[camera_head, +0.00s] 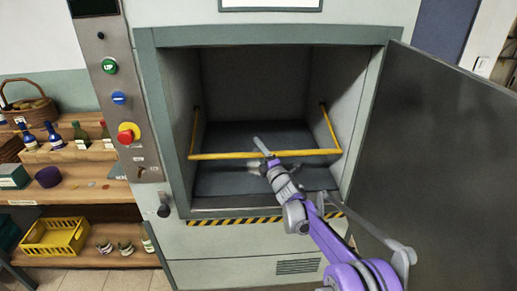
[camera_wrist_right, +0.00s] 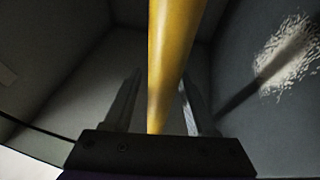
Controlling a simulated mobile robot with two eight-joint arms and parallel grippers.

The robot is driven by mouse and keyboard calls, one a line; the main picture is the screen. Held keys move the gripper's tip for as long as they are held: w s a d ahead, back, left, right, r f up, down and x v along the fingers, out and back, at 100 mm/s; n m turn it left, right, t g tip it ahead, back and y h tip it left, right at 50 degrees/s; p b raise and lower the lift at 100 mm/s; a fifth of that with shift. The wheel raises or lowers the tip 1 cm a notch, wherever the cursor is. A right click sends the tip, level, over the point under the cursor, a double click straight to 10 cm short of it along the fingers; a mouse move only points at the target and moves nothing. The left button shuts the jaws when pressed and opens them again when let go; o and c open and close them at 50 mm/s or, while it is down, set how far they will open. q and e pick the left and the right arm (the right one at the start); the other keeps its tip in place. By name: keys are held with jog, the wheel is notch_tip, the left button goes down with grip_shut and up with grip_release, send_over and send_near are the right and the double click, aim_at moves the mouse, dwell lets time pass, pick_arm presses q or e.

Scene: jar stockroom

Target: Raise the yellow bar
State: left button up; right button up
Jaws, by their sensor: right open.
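The yellow bar (camera_head: 220,156) runs across the front of the open lift compartment in the head view, low down, with side arms reaching back to both inner walls. My right gripper (camera_head: 260,148) is at the middle of the bar, its jaws open. In the right wrist view the yellow bar (camera_wrist_right: 172,60) passes between the two fingers (camera_wrist_right: 160,105), which stand on either side of it. Whether a finger touches the bar I cannot tell. My left gripper does not show.
The compartment door (camera_head: 440,150) stands open on the right. A panel (camera_head: 110,100) with green, blue and red buttons is left of the opening. Shelves (camera_head: 75,195) with bottles and a yellow crate (camera_head: 55,237) are farther left. The compartment looks otherwise empty.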

grip_shut()
dwell(1.4)
